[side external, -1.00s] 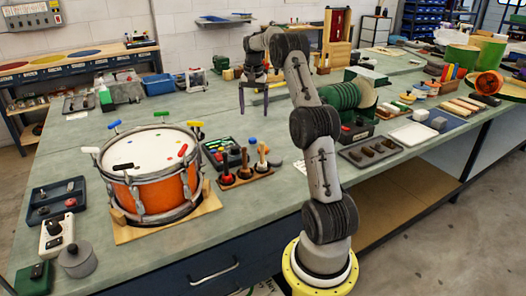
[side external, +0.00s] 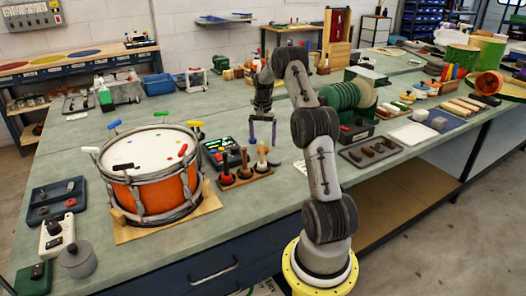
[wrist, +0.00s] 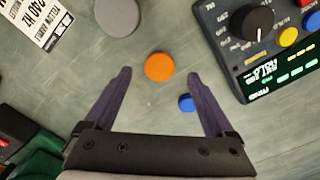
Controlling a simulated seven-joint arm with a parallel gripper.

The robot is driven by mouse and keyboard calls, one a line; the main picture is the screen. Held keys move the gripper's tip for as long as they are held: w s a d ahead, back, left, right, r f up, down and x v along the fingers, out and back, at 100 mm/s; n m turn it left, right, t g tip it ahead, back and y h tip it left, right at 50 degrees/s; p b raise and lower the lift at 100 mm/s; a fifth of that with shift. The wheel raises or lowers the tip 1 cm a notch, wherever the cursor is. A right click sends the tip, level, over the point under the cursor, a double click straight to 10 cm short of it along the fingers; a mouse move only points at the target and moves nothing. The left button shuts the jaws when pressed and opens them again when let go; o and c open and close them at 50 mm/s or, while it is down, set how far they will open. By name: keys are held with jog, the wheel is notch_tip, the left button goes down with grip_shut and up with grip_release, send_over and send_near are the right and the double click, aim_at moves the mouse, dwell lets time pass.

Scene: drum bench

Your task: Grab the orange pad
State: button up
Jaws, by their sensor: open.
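The orange pad (wrist: 159,67) is a flat round disc lying on the grey-green bench top in the wrist view. My gripper (wrist: 157,75) is open, with its two dark fingers apart and the pad between and slightly beyond their tips in the picture. Nothing is held. In the side external view my gripper (side external: 262,146) points down over the bench, behind the rack of wooden-handled tools. How high the fingertips are above the bench is hard to tell.
A small blue disc (wrist: 186,103) lies near the right finger, and a grey disc (wrist: 118,14) lies farther off. A control box (wrist: 265,45) with a knob stands at right. A printed card (wrist: 42,20) is at upper left. The drum (side external: 150,170) stands left of my gripper.

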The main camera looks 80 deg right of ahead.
jog(key=shift+f, duration=1.45)
jog(key=shift+c, duration=0.3)
grip_shut()
